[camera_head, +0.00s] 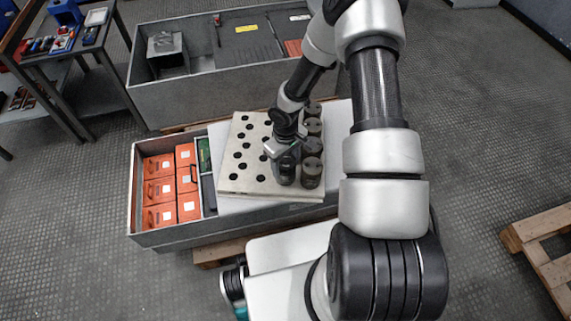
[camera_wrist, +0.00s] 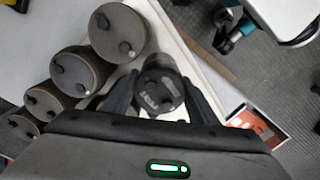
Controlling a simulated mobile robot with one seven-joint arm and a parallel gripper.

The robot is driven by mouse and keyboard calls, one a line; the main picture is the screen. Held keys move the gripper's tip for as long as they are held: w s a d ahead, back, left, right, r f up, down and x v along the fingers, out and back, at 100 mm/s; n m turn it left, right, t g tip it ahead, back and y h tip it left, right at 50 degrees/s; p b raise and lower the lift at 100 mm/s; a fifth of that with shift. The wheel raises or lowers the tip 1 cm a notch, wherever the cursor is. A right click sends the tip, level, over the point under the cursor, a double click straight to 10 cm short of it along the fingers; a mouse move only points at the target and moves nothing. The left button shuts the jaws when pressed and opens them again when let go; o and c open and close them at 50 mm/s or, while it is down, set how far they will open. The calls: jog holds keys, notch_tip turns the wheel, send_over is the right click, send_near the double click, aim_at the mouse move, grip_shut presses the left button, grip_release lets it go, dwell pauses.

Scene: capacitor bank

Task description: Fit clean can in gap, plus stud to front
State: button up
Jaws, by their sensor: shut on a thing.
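My gripper (camera_wrist: 160,100) is shut on a dark grey can (camera_wrist: 158,90). In the wrist view the can's top shows two studs and pale marks; which stud is plus is too small to read. In the head view my gripper (camera_head: 284,156) points down over the pale holed board (camera_head: 240,178). The held can (camera_head: 286,174) is just left of the nearest can of a row of brown cans (camera_head: 311,174). I cannot tell whether it touches the board. Several row cans also show in the wrist view (camera_wrist: 118,32), each with two studs. My arm partly hides the row; no clear gap shows.
Left of the board, a grey crate (camera_head: 134,195) holds several orange boxes (camera_head: 160,190). Behind is a grey bin (camera_head: 190,105) with compartments. A tool cart (camera_head: 75,52) stands at the back left and a wooden pallet (camera_head: 545,240) at the right. The board's left part is clear.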

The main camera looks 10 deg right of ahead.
jog(key=shift+f+b, duration=0.75)
jog(key=shift+b, duration=0.1)
dwell(1.2)
jog(key=o, duration=1.6)
jog(key=shift+c, duration=0.2)
notch_tip(320, 180, up, 18)
jog(key=p, duration=0.5)
jog(key=shift+f, duration=0.25)
